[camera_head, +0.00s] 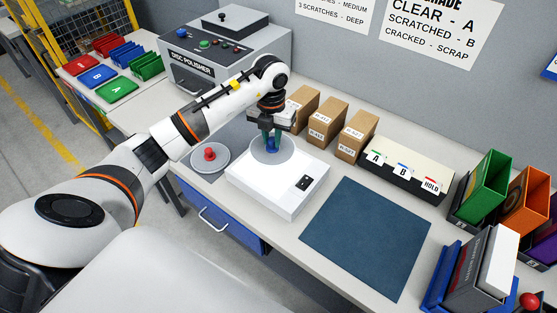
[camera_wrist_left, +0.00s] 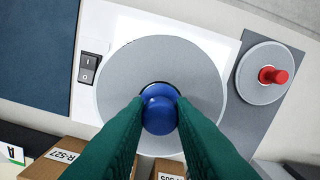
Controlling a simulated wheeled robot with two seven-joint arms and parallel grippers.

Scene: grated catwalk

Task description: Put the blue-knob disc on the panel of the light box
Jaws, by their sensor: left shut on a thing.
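My left gripper (camera_head: 271,137) is over the light box and shut on the blue knob of a grey disc. The blue-knob disc (camera_head: 287,153) is over the lit panel in the head view; I cannot tell whether it touches the panel. In the left wrist view the blue knob (camera_wrist_left: 159,113) sits between my green fingertips, with the disc's grey plate (camera_wrist_left: 125,75) around it. The white light box (camera_head: 262,193) has a bright panel (camera_wrist_left: 140,28) and a black switch (camera_head: 304,182). My right gripper is not in view.
A red-knob disc (camera_head: 222,158) lies left of the light box and also shows in the wrist view (camera_wrist_left: 262,88). Cardboard boxes (camera_head: 326,121) stand close behind. A clear dark blue mat (camera_head: 366,238) lies right, and a disc polisher (camera_head: 225,55) stands at back left.

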